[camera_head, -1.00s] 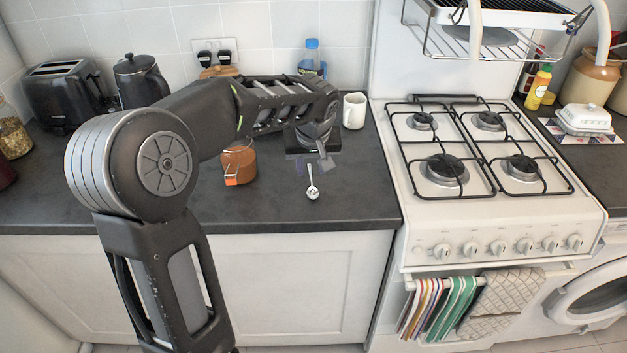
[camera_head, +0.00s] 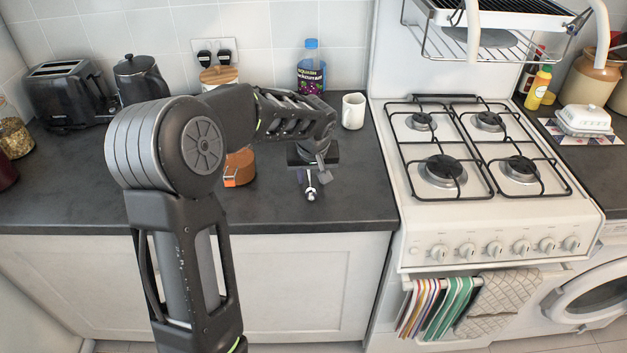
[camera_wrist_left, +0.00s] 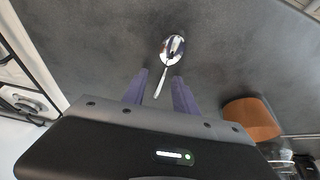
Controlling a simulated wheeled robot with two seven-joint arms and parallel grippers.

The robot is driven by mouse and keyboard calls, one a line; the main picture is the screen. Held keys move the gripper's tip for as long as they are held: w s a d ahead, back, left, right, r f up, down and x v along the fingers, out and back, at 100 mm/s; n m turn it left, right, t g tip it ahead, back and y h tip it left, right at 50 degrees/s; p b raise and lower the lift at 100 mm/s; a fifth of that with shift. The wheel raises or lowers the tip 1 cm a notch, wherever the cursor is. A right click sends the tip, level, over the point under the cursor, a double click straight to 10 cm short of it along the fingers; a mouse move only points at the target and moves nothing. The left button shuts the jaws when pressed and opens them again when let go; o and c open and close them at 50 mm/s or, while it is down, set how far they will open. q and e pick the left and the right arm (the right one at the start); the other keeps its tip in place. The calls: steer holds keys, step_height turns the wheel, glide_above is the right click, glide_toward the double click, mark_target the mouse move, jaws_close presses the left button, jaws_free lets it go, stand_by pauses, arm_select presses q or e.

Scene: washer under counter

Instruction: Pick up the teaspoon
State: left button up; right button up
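The teaspoon (camera_head: 311,194) is a small silver spoon lying on the dark counter (camera_head: 353,205), left of the stove. In the head view its bowl faces the counter's front edge and its handle is partly hidden by my left gripper (camera_head: 312,181). In the left wrist view the teaspoon (camera_wrist_left: 172,50) has its handle pointing back between the two purple fingers of my left gripper (camera_wrist_left: 160,88). The fingers are apart, one on each side of the handle. I cannot tell whether they touch the spoon. My right gripper is in neither view.
A brown jar (camera_head: 240,167) stands just left of my left gripper. A white mug (camera_head: 353,111) and a dark bottle (camera_head: 311,75) stand behind it. The gas stove (camera_head: 480,215) is to the right. The counter between the gripper and the stove is clear.

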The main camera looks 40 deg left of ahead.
arm_select(q)
steer(key=shift+s+a, duration=0.1)
steer(key=shift+c, duration=1.1)
jaws_close()
